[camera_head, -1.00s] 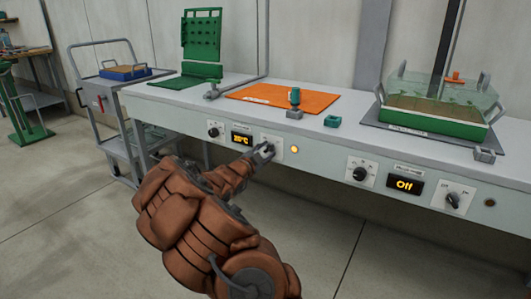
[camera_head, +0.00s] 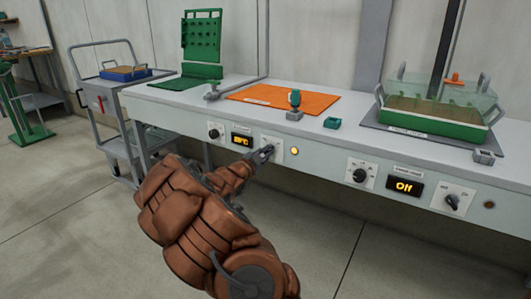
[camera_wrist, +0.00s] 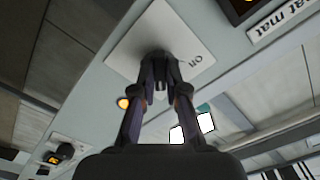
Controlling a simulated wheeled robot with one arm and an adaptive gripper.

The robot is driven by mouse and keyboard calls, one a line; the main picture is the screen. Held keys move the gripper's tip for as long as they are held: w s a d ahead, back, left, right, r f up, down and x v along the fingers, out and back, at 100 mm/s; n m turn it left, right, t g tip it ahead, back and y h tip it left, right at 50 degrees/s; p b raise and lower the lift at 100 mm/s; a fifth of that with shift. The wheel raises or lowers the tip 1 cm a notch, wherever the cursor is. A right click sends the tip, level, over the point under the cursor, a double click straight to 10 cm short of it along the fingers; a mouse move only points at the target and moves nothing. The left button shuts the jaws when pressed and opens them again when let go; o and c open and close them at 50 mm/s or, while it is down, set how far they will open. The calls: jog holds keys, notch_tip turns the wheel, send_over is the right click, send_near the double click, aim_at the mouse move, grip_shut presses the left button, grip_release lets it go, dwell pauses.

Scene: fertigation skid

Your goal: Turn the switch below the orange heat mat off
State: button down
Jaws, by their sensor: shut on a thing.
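The orange heat mat (camera_head: 283,98) lies flat on the bench top. Below it, the bench front carries a white switch plate (camera_head: 277,143), which also shows in the wrist view (camera_wrist: 193,33) with the word "On". My gripper (camera_head: 264,153) is at this plate, and in the wrist view its fingers (camera_wrist: 160,75) are shut on the dark switch knob. The fingers hide most of the knob, so its exact setting cannot be told. The indicator lamp (camera_head: 294,151) right of the plate glows amber. The lit display (camera_head: 242,140) left of it shows a temperature.
A dial (camera_head: 214,131) sits left of the display. Further right are another dial (camera_head: 361,174), a display reading "Off" (camera_head: 404,187), a second switch (camera_head: 453,201) and a dark lamp (camera_head: 489,205). A green tray with a clear lid (camera_head: 435,115) stands on the bench.

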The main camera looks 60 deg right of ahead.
jog(key=shift+r+n+p, duration=0.1)
jog(key=shift+n+p, duration=0.2)
jog(key=shift+p, duration=0.3)
jog(key=n+p, duration=0.3)
jog(key=p, duration=0.2)
jog(key=shift+s, duration=0.1)
jog(key=n+p, duration=0.3)
jog(key=p, duration=0.3)
jog(key=shift+r, duration=0.2)
jog(key=n+p, duration=0.6)
jog(key=p, duration=0.3)
jog(key=n+p, duration=0.4)
jog(key=n, duration=0.1)
jog(key=shift+f, duration=0.2)
jog(key=c, duration=1.2)
grip_release()
jog(key=shift+f, duration=0.1)
